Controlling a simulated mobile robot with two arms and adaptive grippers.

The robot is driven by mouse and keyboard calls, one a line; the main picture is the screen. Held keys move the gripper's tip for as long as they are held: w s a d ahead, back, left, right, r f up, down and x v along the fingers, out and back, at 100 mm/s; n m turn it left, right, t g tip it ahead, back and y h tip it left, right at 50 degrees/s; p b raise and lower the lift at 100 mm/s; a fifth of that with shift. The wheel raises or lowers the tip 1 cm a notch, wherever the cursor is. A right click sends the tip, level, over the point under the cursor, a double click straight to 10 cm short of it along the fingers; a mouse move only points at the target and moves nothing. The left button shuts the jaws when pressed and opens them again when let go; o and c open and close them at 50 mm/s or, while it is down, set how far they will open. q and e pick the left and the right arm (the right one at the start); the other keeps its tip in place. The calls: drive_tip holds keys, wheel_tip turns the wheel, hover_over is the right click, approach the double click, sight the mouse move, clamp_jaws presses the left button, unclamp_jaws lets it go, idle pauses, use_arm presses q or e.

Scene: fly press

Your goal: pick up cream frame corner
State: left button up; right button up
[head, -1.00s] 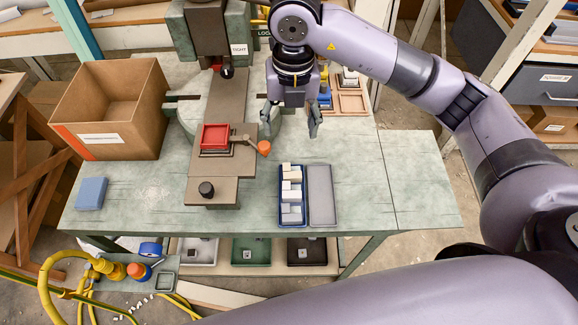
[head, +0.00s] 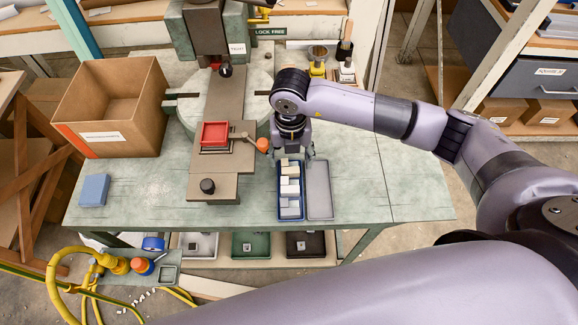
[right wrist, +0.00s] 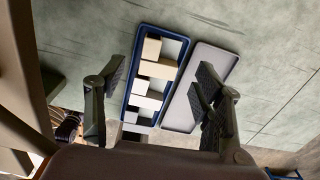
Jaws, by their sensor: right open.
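A blue tray (head: 279,200) on the green-grey table holds several pale blocks in white, grey and cream tones. The cream frame corner appears to be the warm-coloured piece (right wrist: 151,48) at the tray's far end in the right wrist view; it also shows in the head view (head: 285,162). My right gripper (head: 293,156) is open and empty, pointing down above the tray's far end. In the right wrist view its fingers (right wrist: 160,84) spread on either side of the tray, apart from the blocks. My left gripper is not in view.
A grey lid-like tray (head: 320,192) lies right beside the blue tray. The press slide with a red box (head: 215,134) and an orange-knobbed lever (head: 262,145) stands to the left. A cardboard box (head: 108,110) is farther left. The table's right side is clear.

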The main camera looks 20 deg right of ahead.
sight(290, 168)
drive_tip(key=shift+f, duration=1.5)
drive_tip(key=shift+c, duration=0.2)
drive_tip(key=c, duration=1.2)
drive_tip(key=shift+o, duration=0.2)
drive_tip(key=shift+r, duration=0.1)
